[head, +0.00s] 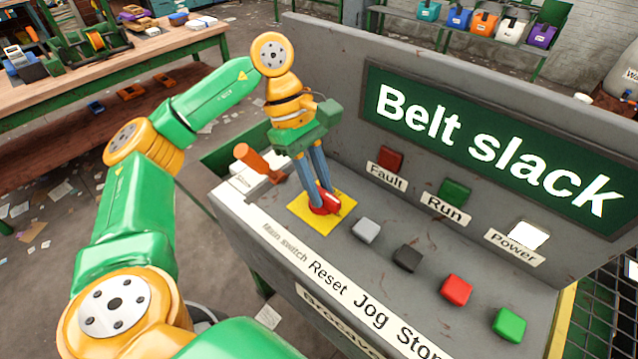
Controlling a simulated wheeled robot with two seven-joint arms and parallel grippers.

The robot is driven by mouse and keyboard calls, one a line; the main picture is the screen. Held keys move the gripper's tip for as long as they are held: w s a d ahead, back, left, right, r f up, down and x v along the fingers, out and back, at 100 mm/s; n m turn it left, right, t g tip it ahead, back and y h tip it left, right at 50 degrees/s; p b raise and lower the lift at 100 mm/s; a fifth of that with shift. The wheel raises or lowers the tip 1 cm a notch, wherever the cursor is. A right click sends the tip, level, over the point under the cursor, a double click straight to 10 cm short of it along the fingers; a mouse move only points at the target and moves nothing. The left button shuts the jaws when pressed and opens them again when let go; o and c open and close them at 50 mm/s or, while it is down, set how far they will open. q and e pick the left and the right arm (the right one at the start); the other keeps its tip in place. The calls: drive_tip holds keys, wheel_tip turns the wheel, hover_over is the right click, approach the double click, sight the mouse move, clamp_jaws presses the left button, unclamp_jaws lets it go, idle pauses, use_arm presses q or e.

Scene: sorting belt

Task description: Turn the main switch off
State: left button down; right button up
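The main switch (331,204) is a red rotary knob on a yellow square plate (305,217), at the left end of the grey console's sloped top. The label "Main switch" (284,243) is in front of it. My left gripper (321,200) points down from above, with its two blue-grey fingers at the knob. The fingers hide part of the knob, and I cannot tell whether they grip it or only stand around it. The white Power lamp (528,235) looks lit. My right gripper is not in view.
An orange-handled lever (258,162) stands left of the switch. White (365,230), black (407,257), red (457,290) and green (508,325) buttons run rightward from it. The upright panel behind carries a "Belt slack" display (480,145). A cluttered workbench (130,60) is at the back left.

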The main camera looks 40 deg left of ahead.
use_arm(q)
drive_tip(key=n+t+b, duration=0.1)
drive_tip(key=n+b, duration=0.1)
drive_tip(key=n, duration=0.1)
drive_tip(key=shift+s+f, duration=0.1)
drive_tip(key=shift+f, duration=0.05)
drive_tip(key=n+t+b, duration=0.1)
drive_tip(key=n, duration=0.1)
drive_tip(key=n+t+b, duration=0.1)
drive_tip(key=n, duration=0.2)
drive_tip(key=shift+s+y, duration=0.15)
drive_tip(key=shift+y, duration=0.25)
drive_tip(key=n, duration=0.2)
drive_tip(key=n+t+y, duration=0.1)
drive_tip(key=n, duration=0.1)
drive_tip(key=shift+s+d+r+n, duration=0.1)
drive_tip(key=shift+d+r+n, duration=0.1)
drive_tip(key=shift+n, duration=0.1)
drive_tip(key=n+t+y, duration=0.1)
drive_tip(key=n+y, duration=0.1)
drive_tip(key=n, duration=0.3)
drive_tip(key=shift+d, duration=0.1)
drive_tip(key=shift+n+y, duration=0.3)
drive_tip(key=shift+n, duration=0.1)
drive_tip(key=c, duration=0.8)
unclamp_jaws()
drive_tip(key=shift+o, duration=0.2)
